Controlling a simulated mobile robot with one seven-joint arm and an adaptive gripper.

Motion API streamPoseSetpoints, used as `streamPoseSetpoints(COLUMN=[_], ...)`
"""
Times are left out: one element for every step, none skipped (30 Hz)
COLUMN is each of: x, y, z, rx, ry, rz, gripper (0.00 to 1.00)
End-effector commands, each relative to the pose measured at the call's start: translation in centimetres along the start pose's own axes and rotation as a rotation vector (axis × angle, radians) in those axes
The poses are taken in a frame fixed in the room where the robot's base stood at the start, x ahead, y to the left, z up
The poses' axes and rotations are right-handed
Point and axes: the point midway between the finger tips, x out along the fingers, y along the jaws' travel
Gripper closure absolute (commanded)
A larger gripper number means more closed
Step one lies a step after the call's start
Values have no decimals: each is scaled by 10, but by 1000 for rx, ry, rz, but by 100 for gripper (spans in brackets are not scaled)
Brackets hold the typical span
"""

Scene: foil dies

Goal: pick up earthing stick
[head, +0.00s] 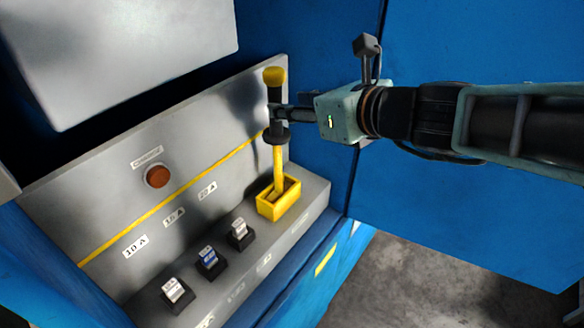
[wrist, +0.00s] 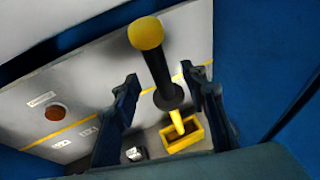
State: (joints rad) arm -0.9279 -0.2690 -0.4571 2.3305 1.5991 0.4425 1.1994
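The earthing stick (head: 279,160) stands upright in a yellow holder (head: 279,205) at the panel's right end. It has a yellow knob, a black handle with a round guard, and a yellow shaft whose lower end is hidden in the holder. My gripper (head: 277,113) comes in from the right at handle height, just above the guard. In the wrist view the stick (wrist: 157,66) shows between the two spread fingers of my gripper (wrist: 160,74), with a gap on both sides. The fingers look open and not closed on the handle.
A pale box-like cover (head: 125,50) hangs above left. A blue door (head: 480,60) stands behind my arm.

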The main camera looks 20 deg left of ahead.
Motion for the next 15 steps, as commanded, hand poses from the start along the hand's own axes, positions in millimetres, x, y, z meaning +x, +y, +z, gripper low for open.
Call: streamPoseSetpoints(x=[5, 7, 8, 9, 10, 13, 16, 19, 25, 30, 34, 40, 44, 47, 51], y=[0, 0, 0, 0, 0, 1, 1, 2, 2, 3, 3, 4, 4, 3, 3], z=[-1, -1, -1, -1, -1, -1, -1, -2, -2, -2, -3, -3, -3, -3, -2], rx=[-1, -1, -2, -2, -2, -2, -2, -3, -4, -3, -4, -4, -4, -4, -3], ry=[1, 1, 1, 1, 1, 1, 1, 2, 2, 2, 3, 3, 2, 3, 2], rz=[0, -1, -1, -1, 0, 1, 1, 1, 2, 3, 2, 2, 2, 1, 1], gripper=[60, 60, 60, 60, 60, 60, 60, 60, 60, 60, 60, 60, 60, 60, 60])
